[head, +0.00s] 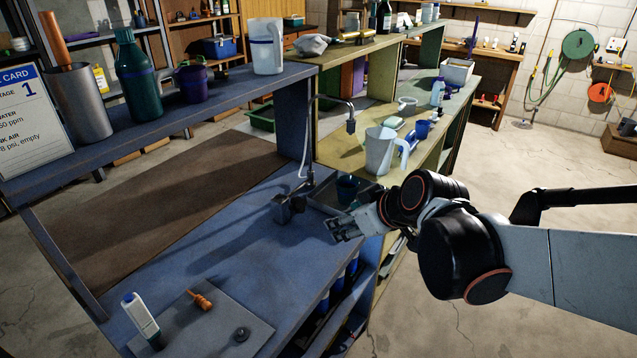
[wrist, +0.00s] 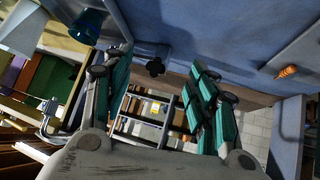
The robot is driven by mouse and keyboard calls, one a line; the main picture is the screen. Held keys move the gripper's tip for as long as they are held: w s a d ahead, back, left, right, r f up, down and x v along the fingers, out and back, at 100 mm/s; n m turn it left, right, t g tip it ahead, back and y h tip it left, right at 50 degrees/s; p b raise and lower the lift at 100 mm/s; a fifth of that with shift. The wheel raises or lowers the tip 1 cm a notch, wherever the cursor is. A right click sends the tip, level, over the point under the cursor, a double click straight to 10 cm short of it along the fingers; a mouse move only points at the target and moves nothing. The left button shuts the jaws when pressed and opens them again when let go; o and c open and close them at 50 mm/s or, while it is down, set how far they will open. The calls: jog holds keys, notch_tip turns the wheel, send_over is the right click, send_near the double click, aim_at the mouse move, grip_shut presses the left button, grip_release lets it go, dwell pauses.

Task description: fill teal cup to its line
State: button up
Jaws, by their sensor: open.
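A small dark teal-blue cup (head: 347,188) stands in the sink basin (head: 325,197), below the spout of a thin bent tap (head: 350,125). The cup also shows at the upper left of the wrist view (wrist: 88,24). I cannot see its line or any water in it. A grey block (head: 286,208) sits at the foot of the tap pipe. A dark lobed knob (wrist: 155,67) shows between my fingers in the wrist view. My gripper (head: 338,228) is open and empty, in front of the basin and apart from the cup. It also shows in the wrist view (wrist: 162,95).
The blue worktop between mat and tap is clear.

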aim_at(300, 205)
jog(key=w+a+f+n+y, duration=0.1)
jog(key=w+a+f, duration=0.1)
jog(key=w, duration=0.3)
jog(key=w+a+f+n+b, duration=0.1)
jog(key=w+a+f+n, duration=0.1)
jog(key=w+a+f, duration=0.1)
jog(key=w+a+f+n+t+y, duration=0.1)
jog(key=w+a+f, duration=0.1)
jog(key=w+a, duration=0.2)
jog(key=shift+w+a+f+n+y, duration=0.15)
jog(key=shift+w+f, duration=0.05)
jog(key=shift+w, duration=0.5)
jog(key=shift+w+a+f+n+y, duration=0.1)
jog(key=shift+w+f+n+y, duration=0.05)
jog(key=shift+w, duration=0.5)
jog(key=shift+w+a, duration=0.1)
jog(key=shift+w, duration=0.1)
jog(key=shift+c, duration=0.8)
jog(key=c, duration=0.5)
